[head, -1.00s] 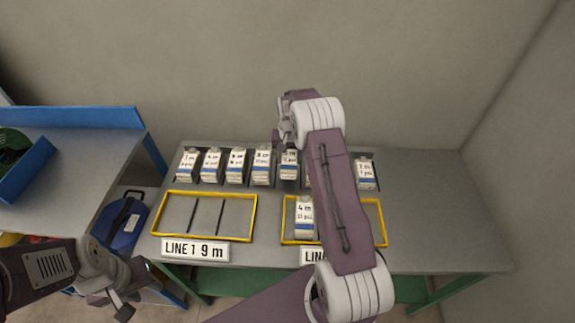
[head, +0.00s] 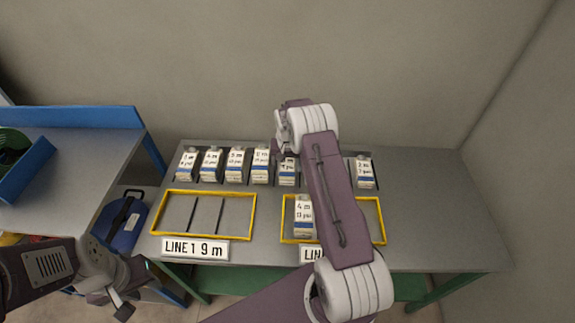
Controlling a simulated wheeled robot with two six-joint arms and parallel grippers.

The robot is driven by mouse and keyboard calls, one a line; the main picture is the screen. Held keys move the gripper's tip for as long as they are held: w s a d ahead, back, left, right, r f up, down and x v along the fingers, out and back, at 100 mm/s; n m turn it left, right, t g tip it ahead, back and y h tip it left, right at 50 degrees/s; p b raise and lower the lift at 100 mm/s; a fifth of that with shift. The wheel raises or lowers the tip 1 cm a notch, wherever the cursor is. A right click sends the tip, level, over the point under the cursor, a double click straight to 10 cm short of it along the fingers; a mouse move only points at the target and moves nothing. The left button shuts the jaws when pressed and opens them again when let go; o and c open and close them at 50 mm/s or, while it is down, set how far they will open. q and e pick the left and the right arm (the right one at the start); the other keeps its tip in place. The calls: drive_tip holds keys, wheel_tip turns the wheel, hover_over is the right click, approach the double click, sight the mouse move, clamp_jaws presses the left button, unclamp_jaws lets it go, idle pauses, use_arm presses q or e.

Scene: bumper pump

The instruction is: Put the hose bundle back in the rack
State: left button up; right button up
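Several white-labelled hose bundles with blue bands stand in a row in the rack (head: 348,165) at the back of the grey bench. One hose bundle (head: 287,172) is at my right gripper (head: 286,153), in line with the row. The gripper's fingers are mostly hidden by my wrist, but the bundle moves with it. Another bundle (head: 304,217) marked 4 m stands in the right yellow frame (head: 383,222), partly covered by my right forearm. The left yellow frame (head: 254,215), behind the LINE 1 9 m sign (head: 195,248), is empty. My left gripper (head: 112,304) hangs empty at lower left, fingers apart.
A blue-edged side bench (head: 75,165) with a blue bin (head: 25,170) stands at left. A blue case (head: 125,220) sits between the benches. The right part of the grey bench (head: 430,210) is clear. Walls close in behind and at right.

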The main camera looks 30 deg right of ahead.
sight(287, 168)
wheel_tip(287, 168, up, 12)
drive_tip(key=s, duration=0.1)
drive_tip(key=s+a+n, duration=0.2)
drive_tip(key=s+a, duration=0.3)
drive_tip(key=s, duration=0.3)
drive_tip(key=s+a+n, duration=0.2)
drive_tip(key=s+a, duration=0.3)
drive_tip(key=s, duration=0.3)
drive_tip(key=s+a+n+y, duration=0.1)
drive_tip(key=s+a+n, duration=0.1)
drive_tip(key=s+a, duration=0.3)
drive_tip(key=s, duration=0.3)
drive_tip(key=shift+s+a, duration=0.15)
drive_tip(key=shift+s, duration=0.15)
